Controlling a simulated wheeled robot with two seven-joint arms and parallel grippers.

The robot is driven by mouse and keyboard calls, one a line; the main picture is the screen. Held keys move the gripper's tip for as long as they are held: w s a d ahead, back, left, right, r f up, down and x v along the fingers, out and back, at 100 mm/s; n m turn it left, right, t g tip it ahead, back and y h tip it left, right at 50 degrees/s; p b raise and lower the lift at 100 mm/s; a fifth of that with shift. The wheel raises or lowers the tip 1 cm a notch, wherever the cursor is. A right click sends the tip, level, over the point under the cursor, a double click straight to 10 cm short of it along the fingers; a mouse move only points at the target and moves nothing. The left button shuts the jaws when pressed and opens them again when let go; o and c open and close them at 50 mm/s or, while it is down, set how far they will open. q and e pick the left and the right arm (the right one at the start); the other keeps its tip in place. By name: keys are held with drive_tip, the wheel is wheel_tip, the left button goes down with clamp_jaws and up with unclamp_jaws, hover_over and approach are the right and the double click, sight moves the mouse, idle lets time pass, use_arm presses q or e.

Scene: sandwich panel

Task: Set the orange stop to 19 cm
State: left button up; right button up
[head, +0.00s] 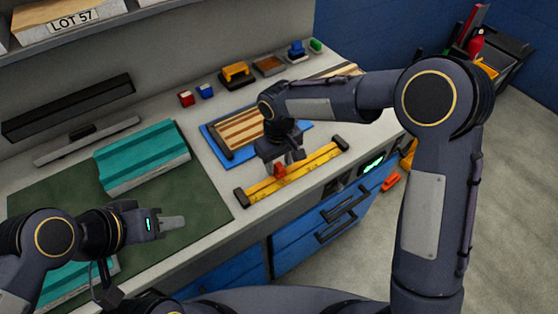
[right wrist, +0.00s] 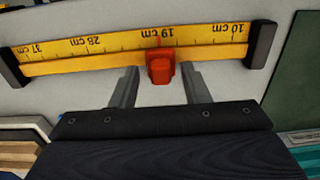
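The yellow ruler rail (head: 312,161) lies along the front of the bench, with dark end blocks. It also shows in the right wrist view (right wrist: 90,55), upside down, marked from 10 cm to 37 cm. The orange stop (right wrist: 160,68) sits on the rail at the 19 cm label; its exact reading is too small to tell. It also shows in the head view (head: 279,171). My right gripper (right wrist: 162,90) is open, one finger on each side of the stop, with visible gaps. My left gripper (head: 172,223) hovers over the green mat, its finger gap not visible.
Teal panels (head: 145,158) lie on the green mat (head: 190,205). A blue tray with a striped board (head: 240,132) lies behind the rail. Small coloured blocks and a yellow-handled tool (head: 237,74) stand at the back. Blue drawers (head: 335,208) are below the bench edge.

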sight(279, 164)
wheel_tip(279, 164, up, 8)
drive_tip(key=shift+f+b, duration=0.1)
drive_tip(key=shift+b, duration=0.25)
idle(0.5)
drive_tip(key=s+d+r+m+y, duration=0.15)
drive_tip(key=s+d+r, duration=0.3)
drive_tip(key=d, duration=0.45)
drive_tip(key=s+d+m+t+y, duration=0.1)
drive_tip(key=s+d+m+t, duration=0.1)
drive_tip(key=s+d, duration=0.3)
drive_tip(key=s+d+m+t+y, duration=0.1)
drive_tip(key=s+d+m+t, duration=0.2)
drive_tip(key=s, duration=1)
drive_tip(key=d+m, duration=0.2)
drive_tip(key=d, duration=0.1)
drive_tip(key=shift+s+d+f+t, duration=0.2)
drive_tip(key=shift+s+t, duration=0.1)
drive_tip(key=shift+s, duration=0.1)
drive_tip(key=shift+r, duration=0.1)
idle(0.7)
